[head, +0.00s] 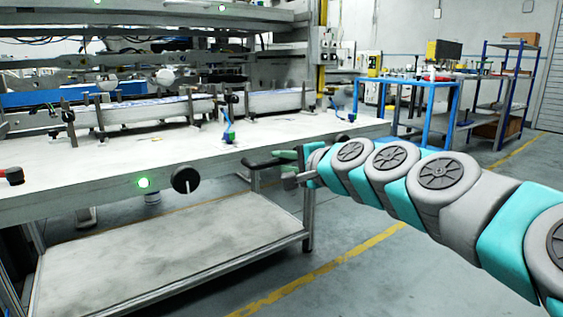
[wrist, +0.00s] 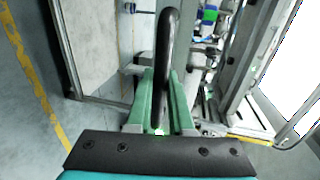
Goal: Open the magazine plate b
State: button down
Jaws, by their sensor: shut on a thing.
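The magazine plate appears to be the long white plate (head: 150,150) across the machine's front in the head view; no letter on it can be read. A black handle (head: 262,162) sticks out near its right front end, below the plate's edge. My gripper (head: 288,160) reaches in from the right and is shut on this handle. In the wrist view the black handle bar (wrist: 168,45) stands between the two green fingers of my gripper (wrist: 161,90). How the handle joins the plate is hidden.
A black round knob (head: 186,180) and a green light (head: 143,183) sit on the plate's front edge. A lower shelf (head: 170,255) lies beneath. A blue-framed table (head: 408,88) stands behind on the right. The floor (head: 370,285) in front is clear, with a yellow line.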

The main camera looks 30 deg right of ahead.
jog(key=c, duration=0.8)
grip_release()
jog(key=v, duration=0.7)
jog(key=shift+s, duration=0.4)
